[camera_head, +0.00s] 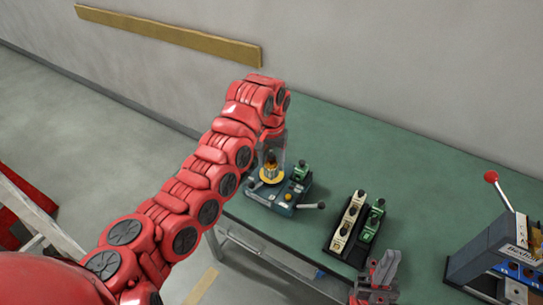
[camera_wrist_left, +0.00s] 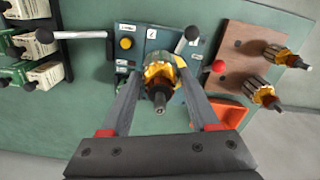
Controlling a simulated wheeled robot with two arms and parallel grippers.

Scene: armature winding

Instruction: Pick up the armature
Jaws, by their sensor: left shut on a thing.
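The armature (camera_wrist_left: 160,76), with orange-yellow windings and a dark shaft, stands between the fingers of my left gripper (camera_wrist_left: 161,80) in the left wrist view. The gripper is shut on it. In the head view my left gripper (camera_head: 271,150) reaches down over the armature (camera_head: 270,164), at a blue-grey fixture (camera_head: 283,204) with a yellow disc. I cannot tell whether the armature is clear of the fixture. My right gripper (camera_head: 382,268) is at the lower right of the head view, away from the armature; its finger opening is unclear.
Two more armatures (camera_wrist_left: 276,55) (camera_wrist_left: 264,95) lie on a brown board (camera_wrist_left: 238,50) in the left wrist view, near an orange tray (camera_wrist_left: 229,112). Black-handled levers stick out beside the fixture. White and green blocks (camera_head: 349,220) and a red-knobbed machine (camera_head: 500,250) stand further right on the green table (camera_head: 420,165).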

